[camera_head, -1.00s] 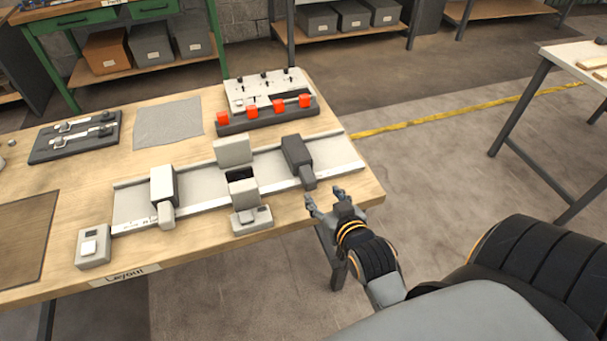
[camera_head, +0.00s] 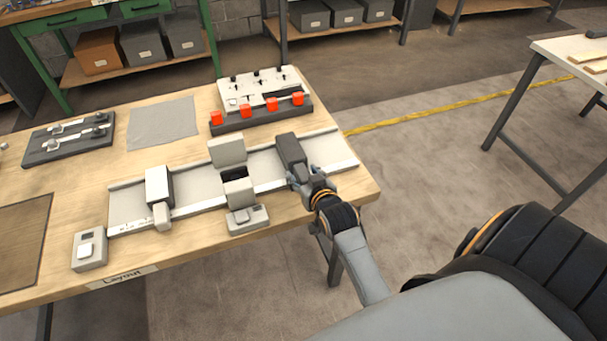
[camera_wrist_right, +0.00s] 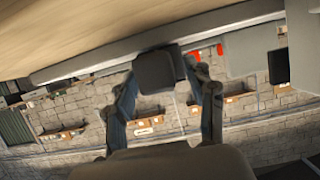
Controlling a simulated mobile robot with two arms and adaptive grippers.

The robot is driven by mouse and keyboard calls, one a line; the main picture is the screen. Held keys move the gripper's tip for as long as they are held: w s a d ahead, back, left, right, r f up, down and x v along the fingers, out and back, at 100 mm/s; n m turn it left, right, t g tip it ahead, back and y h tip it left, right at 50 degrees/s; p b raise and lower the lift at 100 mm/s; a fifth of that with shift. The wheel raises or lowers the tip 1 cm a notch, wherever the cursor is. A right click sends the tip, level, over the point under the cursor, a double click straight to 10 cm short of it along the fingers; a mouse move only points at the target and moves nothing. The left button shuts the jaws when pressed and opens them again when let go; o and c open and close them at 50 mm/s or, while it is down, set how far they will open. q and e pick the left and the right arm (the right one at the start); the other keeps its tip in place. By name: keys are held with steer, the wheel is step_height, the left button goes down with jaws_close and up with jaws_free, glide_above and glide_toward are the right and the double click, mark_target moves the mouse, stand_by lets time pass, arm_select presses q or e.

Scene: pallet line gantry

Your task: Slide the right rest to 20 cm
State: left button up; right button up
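The right rest, a dark grey block (camera_head: 290,150), sits toward the right end of the pale rail (camera_head: 335,152), with its handle toward the front. My right gripper (camera_head: 305,176) is at that handle, fingers on either side. In the right wrist view the dark handle (camera_wrist_right: 157,70) lies between the spread fingertips of my right gripper (camera_wrist_right: 160,78); I cannot tell whether either finger touches it. The left rest, a white block (camera_head: 158,187), stands near the rail's left end, where scale marks show faintly. My left gripper is not in view.
A pale unit with a raised lid (camera_head: 227,150) stands mid-rail between the two rests. A small grey button box (camera_head: 90,250) sits left of the rail. Behind are a rack with red blocks (camera_head: 246,111) and a grey cloth (camera_head: 163,123). The table's front right edge is close.

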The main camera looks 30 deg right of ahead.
jaws_close()
steer(key=shift+s+d+r+p, duration=0.15)
steer(key=shift+d+p, duration=0.2)
steer(key=shift+d, duration=0.2)
steer(key=shift+s+d+f+p, duration=0.1)
steer(key=shift+d+p, duration=0.2)
steer(key=shift+d, duration=0.25)
steer(key=shift+s+d, duration=0.1)
steer(key=shift+d, duration=0.35)
steer(key=shift+o, duration=0.4)
jaws_free()
steer(key=shift+a, duration=0.1)
steer(key=v, duration=1.2)
steer(key=shift+f, duration=0.2)
